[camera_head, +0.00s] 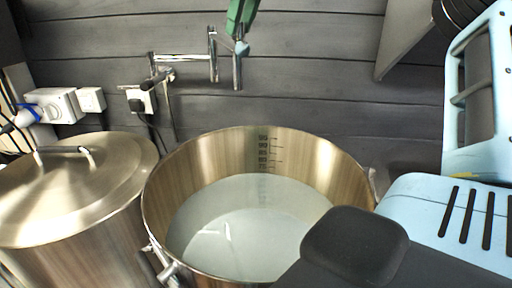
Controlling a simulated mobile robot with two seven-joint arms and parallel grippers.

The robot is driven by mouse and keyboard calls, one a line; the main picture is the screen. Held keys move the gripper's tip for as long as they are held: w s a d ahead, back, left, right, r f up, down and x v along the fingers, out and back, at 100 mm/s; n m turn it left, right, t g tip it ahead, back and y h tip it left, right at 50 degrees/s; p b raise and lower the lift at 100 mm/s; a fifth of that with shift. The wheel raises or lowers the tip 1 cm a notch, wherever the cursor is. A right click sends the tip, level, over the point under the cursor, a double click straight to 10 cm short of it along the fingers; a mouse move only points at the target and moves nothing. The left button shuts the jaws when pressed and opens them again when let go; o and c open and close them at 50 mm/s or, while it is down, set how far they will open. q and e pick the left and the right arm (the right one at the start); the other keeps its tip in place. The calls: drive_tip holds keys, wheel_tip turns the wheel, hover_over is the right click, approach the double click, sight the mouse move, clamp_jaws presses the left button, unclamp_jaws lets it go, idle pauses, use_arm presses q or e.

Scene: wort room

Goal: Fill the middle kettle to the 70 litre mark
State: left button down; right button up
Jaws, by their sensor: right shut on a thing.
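The open steel kettle (331,160) stands in the centre, apparently the middle one. Cloudy pale water (255,215) lies in it, its surface below the dark level marks (264,152) that show on the back inner wall. The mark numbers are too small to read surely. The swing-arm tap (185,57) on the wall has its spout (237,75) over the kettle's back rim; no stream shows. My right gripper (241,36), green-fingered, comes down from the top edge, shut on the tap's blue-grey lever (243,48). My left gripper is not in view.
A lidded steel kettle (80,190) stands close on the left. Sockets with plugs and cables (62,104) are on the plank wall (310,75) behind it. A grey panel (405,40) juts out at upper right. My own light-blue and black parts cover the lower right.

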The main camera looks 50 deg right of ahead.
drive_tip(key=o, duration=1.1)
drive_tip(key=shift+w, duration=0.1)
drive_tip(key=shift+v, duration=3.95)
drive_tip(key=shift+a, duration=0.1)
